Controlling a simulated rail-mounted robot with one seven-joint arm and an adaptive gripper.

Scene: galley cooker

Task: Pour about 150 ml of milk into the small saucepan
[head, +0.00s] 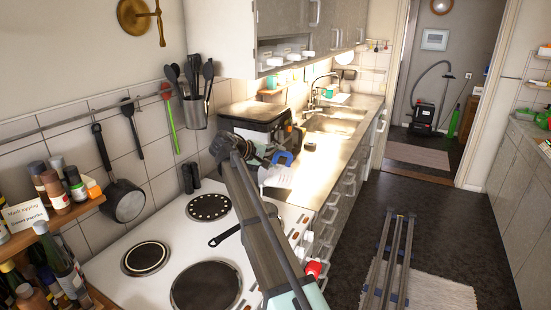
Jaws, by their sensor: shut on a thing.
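My arm reaches up from the bottom middle of the head view and bends at a dark joint above the right side of the cooker. My gripper (264,161) is beyond that joint, small and partly hidden. It is shut on a white and blue thing, apparently the milk carton (276,179), near the counter's edge beside the cooker. Its tilt and opening are unclear. A black handle (227,234), likely the small saucepan's, lies over the white cooker top (176,232).
Several hotplates (206,288) show on the cooker. A black frying pan (124,200) hangs on the tiled wall at left, near a bottle shelf (80,208). A dark-lidded box (252,113) stands on the counter behind the gripper. The sink (335,122) is farther back.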

